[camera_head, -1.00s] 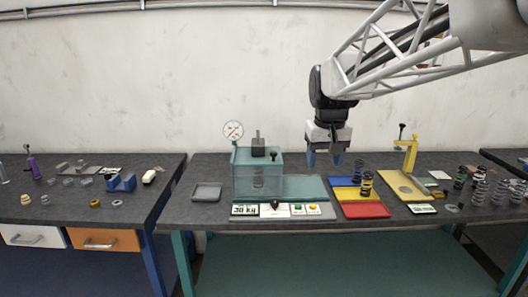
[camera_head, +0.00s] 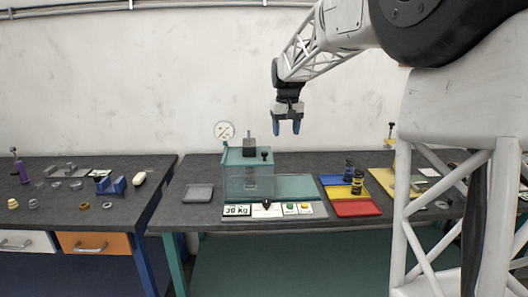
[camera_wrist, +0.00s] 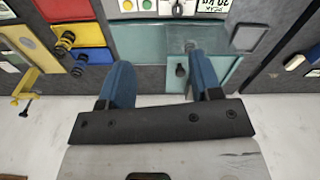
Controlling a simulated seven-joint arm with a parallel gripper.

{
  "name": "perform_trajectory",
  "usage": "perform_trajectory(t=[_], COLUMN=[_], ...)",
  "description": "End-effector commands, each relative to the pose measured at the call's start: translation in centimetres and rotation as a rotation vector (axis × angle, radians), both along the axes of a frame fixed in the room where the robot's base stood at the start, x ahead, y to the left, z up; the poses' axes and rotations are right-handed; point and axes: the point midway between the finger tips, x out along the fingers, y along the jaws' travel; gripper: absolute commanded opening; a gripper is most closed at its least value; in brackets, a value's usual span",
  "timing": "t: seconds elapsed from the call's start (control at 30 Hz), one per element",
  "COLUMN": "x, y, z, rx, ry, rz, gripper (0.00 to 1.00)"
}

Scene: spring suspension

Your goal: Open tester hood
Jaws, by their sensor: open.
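The spring tester (camera_head: 252,155) is a teal box with a clear hood (camera_head: 249,182) over its front, standing on the dark bench. A spring shows dimly behind the hood, which looks closed.
A gauge (camera_head: 224,131) stands behind the tester. A panel with a weight display (camera_head: 237,210), knob and buttons lies in front. Blue, yellow and red trays (camera_head: 355,208) with dark springs sit to the right. A grey tray (camera_head: 198,193) lies left. Air around my gripper is clear.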

Motion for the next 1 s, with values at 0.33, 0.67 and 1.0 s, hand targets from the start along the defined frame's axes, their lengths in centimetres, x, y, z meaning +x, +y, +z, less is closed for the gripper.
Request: perform_trajectory(t=[0.33, 0.67, 1.0], x=[7.6, 14.2, 19.4], y=[1.9, 3.8, 5.5], z=[-2.2, -5.0, -7.8], rx=[-0.003, -0.004, -0.006], ry=[0.026, 0.05, 0.068], rz=[0.031, 0.058, 0.082], gripper=[0.58, 0.58, 0.58])
